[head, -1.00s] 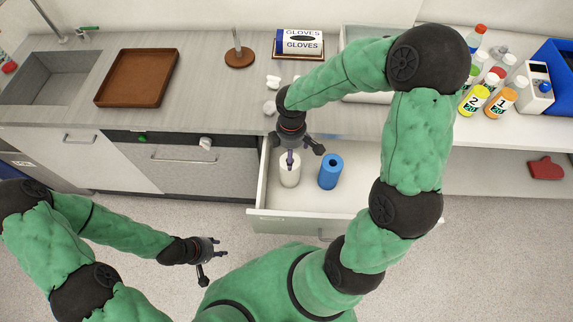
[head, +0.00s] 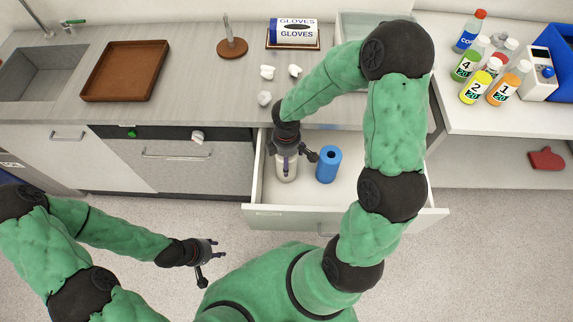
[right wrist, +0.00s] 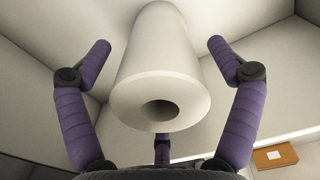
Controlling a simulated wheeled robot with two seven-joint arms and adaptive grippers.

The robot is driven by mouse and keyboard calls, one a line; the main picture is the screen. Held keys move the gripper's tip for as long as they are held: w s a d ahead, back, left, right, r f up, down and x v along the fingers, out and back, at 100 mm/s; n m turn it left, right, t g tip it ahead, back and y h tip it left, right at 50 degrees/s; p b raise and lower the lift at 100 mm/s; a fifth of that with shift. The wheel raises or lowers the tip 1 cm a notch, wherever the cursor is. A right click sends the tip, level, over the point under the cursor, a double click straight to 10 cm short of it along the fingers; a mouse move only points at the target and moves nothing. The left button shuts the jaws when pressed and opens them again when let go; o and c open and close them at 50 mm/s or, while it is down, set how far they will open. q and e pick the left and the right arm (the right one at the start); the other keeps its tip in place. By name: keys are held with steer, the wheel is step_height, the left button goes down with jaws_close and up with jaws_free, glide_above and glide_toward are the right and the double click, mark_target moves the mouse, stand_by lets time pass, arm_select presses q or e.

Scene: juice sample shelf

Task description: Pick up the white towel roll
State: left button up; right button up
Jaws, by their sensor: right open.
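The white towel roll (head: 286,170) stands upright in the open drawer (head: 285,213), partly hidden by my right gripper in the head view. My right gripper (head: 288,160) is open over the roll. In the right wrist view the roll (right wrist: 160,70) lies between the spread purple fingers of the gripper (right wrist: 155,80), its hollow end facing the camera. The two side fingers are clear of the roll; the third finger shows at its near edge, and contact there cannot be told. My left gripper (head: 208,251) is over the floor, away from the drawer, and looks open and empty.
A blue roll (head: 328,164) stands in the drawer just right of the white one. The counter above holds crumpled white pieces (head: 266,72), a brown tray (head: 125,71), a towel stand (head: 232,46) and a glove box (head: 293,31). Several bottles (head: 475,88) stand at right.

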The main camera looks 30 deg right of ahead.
steer(key=c, duration=1.4)
steer(key=shift+r, duration=0.1)
steer(key=shift+c, duration=0.2)
